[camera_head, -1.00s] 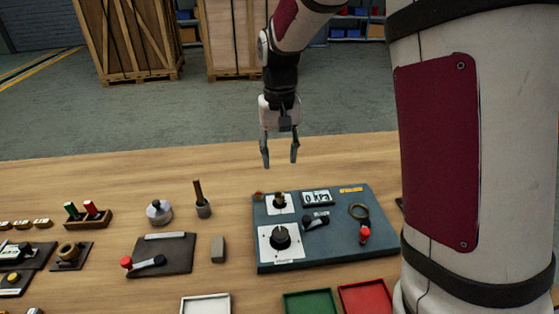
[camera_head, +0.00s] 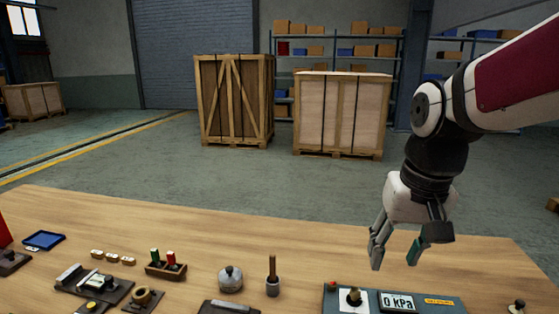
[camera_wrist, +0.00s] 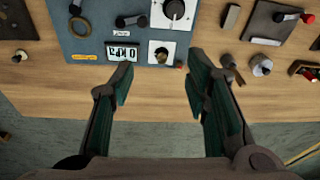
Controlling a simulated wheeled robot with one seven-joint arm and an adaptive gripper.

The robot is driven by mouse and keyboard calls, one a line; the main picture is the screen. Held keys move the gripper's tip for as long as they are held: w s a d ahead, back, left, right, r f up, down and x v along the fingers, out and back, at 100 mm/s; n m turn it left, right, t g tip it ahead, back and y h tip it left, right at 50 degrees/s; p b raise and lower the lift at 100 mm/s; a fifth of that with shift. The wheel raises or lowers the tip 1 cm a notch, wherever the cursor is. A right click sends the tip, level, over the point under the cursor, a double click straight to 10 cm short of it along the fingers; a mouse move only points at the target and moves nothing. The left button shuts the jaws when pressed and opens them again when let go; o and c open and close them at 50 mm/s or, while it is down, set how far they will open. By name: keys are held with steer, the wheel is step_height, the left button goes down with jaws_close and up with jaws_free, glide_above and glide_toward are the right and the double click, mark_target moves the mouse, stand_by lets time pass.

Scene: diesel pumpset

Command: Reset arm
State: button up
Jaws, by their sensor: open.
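My gripper (camera_head: 396,246) hangs open and empty above the back edge of the table, over the blue-grey control panel (camera_head: 447,305). The panel shows a 0 kPa display (camera_head: 398,302) and a knob on a white plate (camera_head: 353,298). In the wrist view my gripper (camera_wrist: 162,85) has its two fingers wide apart, with nothing between them. The panel (camera_wrist: 85,42) lies beyond the fingertips there, with its display (camera_wrist: 122,53) and a large black knob (camera_wrist: 174,10). The panel's front part is cut off in the head view.
On the wooden table (camera_head: 200,215) stand a red-and-green peg holder (camera_head: 166,268), a round metal weight (camera_head: 230,279), a wooden-handled tool (camera_head: 272,277) and a blue tray (camera_head: 44,240). Wooden crates (camera_head: 235,100) stand on the floor behind. The air around my gripper is clear.

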steer(key=s+n+t, duration=0.1)
steer(key=s+t, duration=0.1)
steer(key=s, duration=1.2)
steer(key=shift+s+d+r, duration=0.2)
steer(key=shift+s, duration=0.15)
